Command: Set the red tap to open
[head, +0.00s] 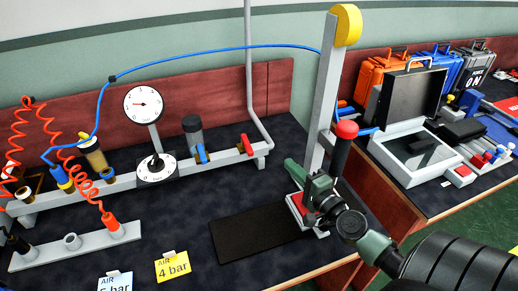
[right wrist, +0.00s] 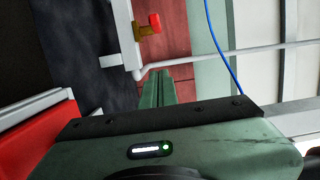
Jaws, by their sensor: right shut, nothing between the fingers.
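The red tap (head: 246,144) sits near the right end of the grey pipe rail in the head view. Its short handle is tilted, and I cannot tell whether the valve is open. In the right wrist view the red tap (right wrist: 154,24) shows at the top, with a brass-coloured stem, beyond the fingertips. My right gripper (head: 290,165) is shut and empty, to the right of the tap and nearer to me, apart from it. Its green fingers (right wrist: 156,82) lie together in the right wrist view. My left gripper is not in view.
A post with a yellow top (head: 347,25) and a red-knobbed lever (head: 346,130) stand close to my right gripper. A blue tap (head: 201,153) and a gauge (head: 142,104) are left of the red tap. A black mat (head: 250,235) lies in front.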

